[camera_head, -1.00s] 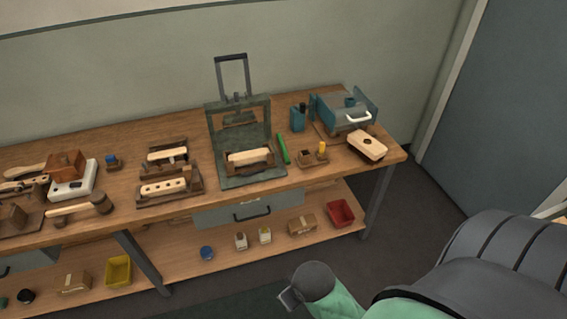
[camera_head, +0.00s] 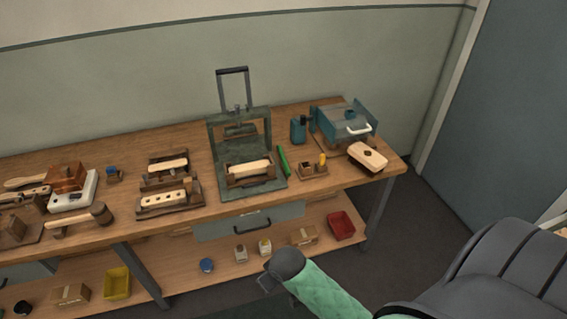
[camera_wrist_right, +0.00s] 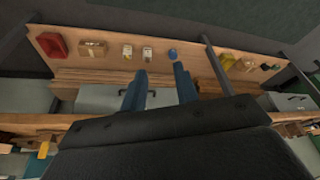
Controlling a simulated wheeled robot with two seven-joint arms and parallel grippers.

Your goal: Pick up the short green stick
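The short green stick (camera_head: 284,161) lies on the bench top, just right of the dark green press frame and left of a small wooden holder. My right arm comes in from the lower right, and its gripper (camera_head: 266,284) hangs in front of the bench, well away from the stick. In the right wrist view the two blue fingers (camera_wrist_right: 160,85) stand apart with nothing between them. The stick cannot be made out in that view. My left gripper is not in view.
The press frame (camera_head: 220,195) with its tall handle stands left of the stick. A teal bottle (camera_head: 298,130), a small holder (camera_head: 313,170) and a teal box (camera_head: 345,120) are to its right. A lower shelf holds a red bin (camera_head: 341,226) and small containers.

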